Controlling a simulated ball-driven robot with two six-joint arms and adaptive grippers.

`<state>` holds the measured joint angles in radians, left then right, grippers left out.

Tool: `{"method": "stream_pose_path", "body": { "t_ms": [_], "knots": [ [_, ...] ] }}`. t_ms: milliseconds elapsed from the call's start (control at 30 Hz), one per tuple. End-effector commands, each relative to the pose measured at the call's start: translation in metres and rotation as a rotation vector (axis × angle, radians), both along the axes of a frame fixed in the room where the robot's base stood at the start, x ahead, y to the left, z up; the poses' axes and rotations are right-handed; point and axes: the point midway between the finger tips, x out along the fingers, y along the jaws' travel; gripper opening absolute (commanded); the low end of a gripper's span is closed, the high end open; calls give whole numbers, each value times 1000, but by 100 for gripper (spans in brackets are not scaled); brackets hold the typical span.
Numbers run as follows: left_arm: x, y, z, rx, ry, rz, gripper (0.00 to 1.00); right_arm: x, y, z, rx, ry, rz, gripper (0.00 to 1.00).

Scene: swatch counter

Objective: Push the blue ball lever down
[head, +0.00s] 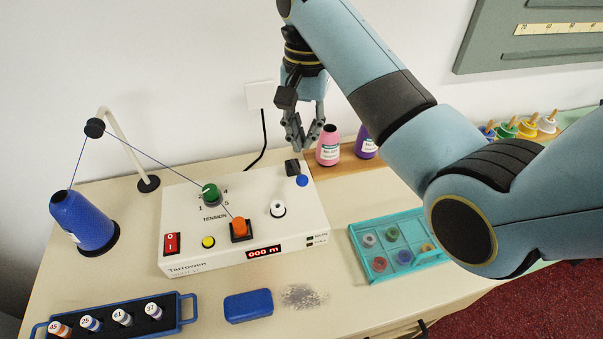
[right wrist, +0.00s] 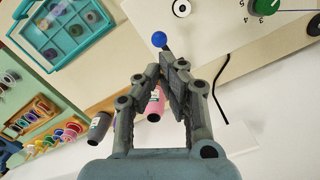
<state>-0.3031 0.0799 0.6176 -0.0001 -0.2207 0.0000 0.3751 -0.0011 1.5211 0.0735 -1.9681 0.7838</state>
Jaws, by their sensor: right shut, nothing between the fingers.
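The blue ball lever (head: 302,181) sticks out from a black block at the back right corner of the white winding machine (head: 185,245). Its ball also shows in the right wrist view (right wrist: 159,39), just beyond my fingertips. My right gripper (head: 304,146) points down above and behind the lever, with a visible gap between fingertips and ball. It is shut and empty; it also shows in the right wrist view (right wrist: 162,68). My left gripper is not in view.
A pink cone (head: 328,146) and a purple cone (head: 366,143) stand close behind the lever to the right. A teal tray (head: 362,262) lies right of the machine.

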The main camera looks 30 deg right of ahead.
Motion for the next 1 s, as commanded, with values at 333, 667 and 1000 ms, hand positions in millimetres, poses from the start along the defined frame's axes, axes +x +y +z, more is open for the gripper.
{"method": "stream_pose_path", "body": {
  "t_ms": [333, 667, 1000],
  "knots": [
    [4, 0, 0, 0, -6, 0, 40, -4, 3, -43, 0, 3, 1, 0],
    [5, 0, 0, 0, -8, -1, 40, -5, 5, -63, 0, 1, 1, 0],
    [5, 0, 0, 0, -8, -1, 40, -5, 4, -63, 0, 1, 1, 0]
  ]
}}
